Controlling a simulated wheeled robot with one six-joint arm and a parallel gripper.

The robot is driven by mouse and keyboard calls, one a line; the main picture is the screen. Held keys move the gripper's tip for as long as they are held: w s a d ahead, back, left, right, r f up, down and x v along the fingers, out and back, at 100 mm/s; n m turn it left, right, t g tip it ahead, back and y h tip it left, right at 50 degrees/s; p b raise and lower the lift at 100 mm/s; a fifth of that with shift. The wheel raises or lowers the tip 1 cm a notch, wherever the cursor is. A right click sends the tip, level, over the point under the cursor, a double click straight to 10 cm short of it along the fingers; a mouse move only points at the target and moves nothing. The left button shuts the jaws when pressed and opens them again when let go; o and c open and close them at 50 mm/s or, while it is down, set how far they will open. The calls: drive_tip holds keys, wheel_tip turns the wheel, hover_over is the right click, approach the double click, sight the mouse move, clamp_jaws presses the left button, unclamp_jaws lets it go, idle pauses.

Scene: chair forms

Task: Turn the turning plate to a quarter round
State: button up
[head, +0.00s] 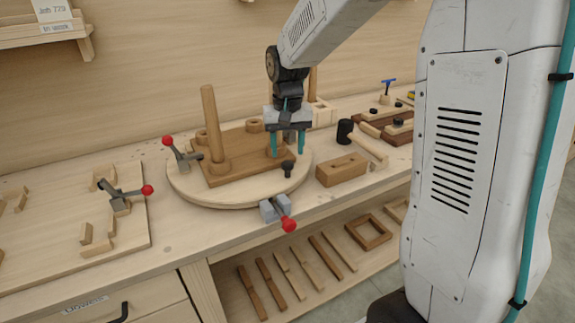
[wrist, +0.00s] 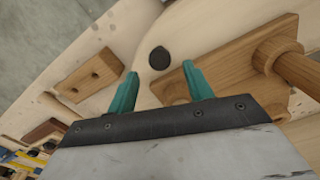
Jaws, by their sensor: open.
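The turning plate (head: 240,198) is a round, pale wooden disc on the bench in the head view. It also shows in the wrist view (wrist: 190,32). A brown board (head: 232,172) lies on it, with a tall dowel post (head: 211,120) standing in a collar. A dark round knob (head: 288,168) stands near the plate's right edge. My gripper (head: 288,153) is open and points down above that side of the plate. In the wrist view the knob (wrist: 159,58) appears between and just beyond the teal fingertips (wrist: 160,70), with no contact visible.
Red-ball clamps stand at the plate's left (head: 182,156) and front (head: 277,210). A wooden block (head: 341,170) and a mallet (head: 367,145) lie to the right. A board with another clamp (head: 119,200) lies left. Wooden strips lie on the shelf below.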

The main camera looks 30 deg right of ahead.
sight(287, 163)
wheel_tip(287, 163, down, 6)
drive_tip(key=shift+s+f, duration=0.1)
clamp_jaws()
